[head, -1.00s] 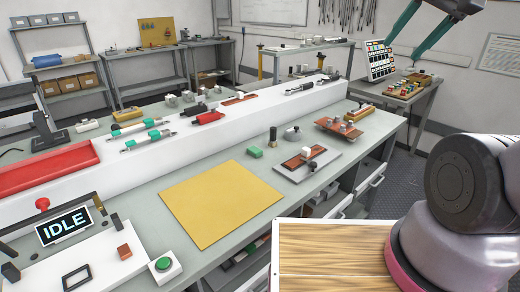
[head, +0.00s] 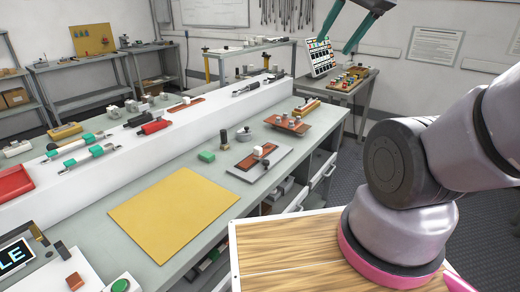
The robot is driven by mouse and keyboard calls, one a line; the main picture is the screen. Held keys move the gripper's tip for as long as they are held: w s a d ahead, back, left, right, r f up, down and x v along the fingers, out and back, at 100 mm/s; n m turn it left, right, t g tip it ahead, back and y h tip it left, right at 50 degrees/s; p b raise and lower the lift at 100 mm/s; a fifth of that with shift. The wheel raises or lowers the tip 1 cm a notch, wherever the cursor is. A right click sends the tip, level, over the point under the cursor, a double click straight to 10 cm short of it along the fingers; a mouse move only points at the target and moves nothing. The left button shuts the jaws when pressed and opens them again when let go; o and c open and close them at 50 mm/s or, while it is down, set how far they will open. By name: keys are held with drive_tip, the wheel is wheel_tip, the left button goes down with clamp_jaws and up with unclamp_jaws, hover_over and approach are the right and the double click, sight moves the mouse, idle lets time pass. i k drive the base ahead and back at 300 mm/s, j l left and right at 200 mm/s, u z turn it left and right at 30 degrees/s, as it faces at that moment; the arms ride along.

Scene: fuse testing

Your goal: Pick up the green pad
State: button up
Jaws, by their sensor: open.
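The green pad (head: 206,156) is a small flat green block lying on the grey bench top (head: 140,180). It sits just behind the yellow mat (head: 175,217) and left of a grey plate with a brown inset (head: 258,161). My gripper (head: 334,44) shows at the top of the head view, with two teal fingers spread apart and nothing between them. It is raised well above the bench, up and to the right of the pad. Nothing hides the pad.
A long white raised ledge (head: 130,160) behind the pad carries several fuses and clamps. A dark-topped cylinder (head: 224,138) and a round grey knob (head: 244,134) stand near the pad. A white button box with a green button (head: 120,285) is at the lower left.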

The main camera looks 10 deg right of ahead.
sight(206, 156)
drive_tip(key=l+u, duration=0.15)
drive_tip(key=u, duration=0.25)
drive_tip(key=i+l+u, duration=0.1)
drive_tip(key=u, duration=0.25)
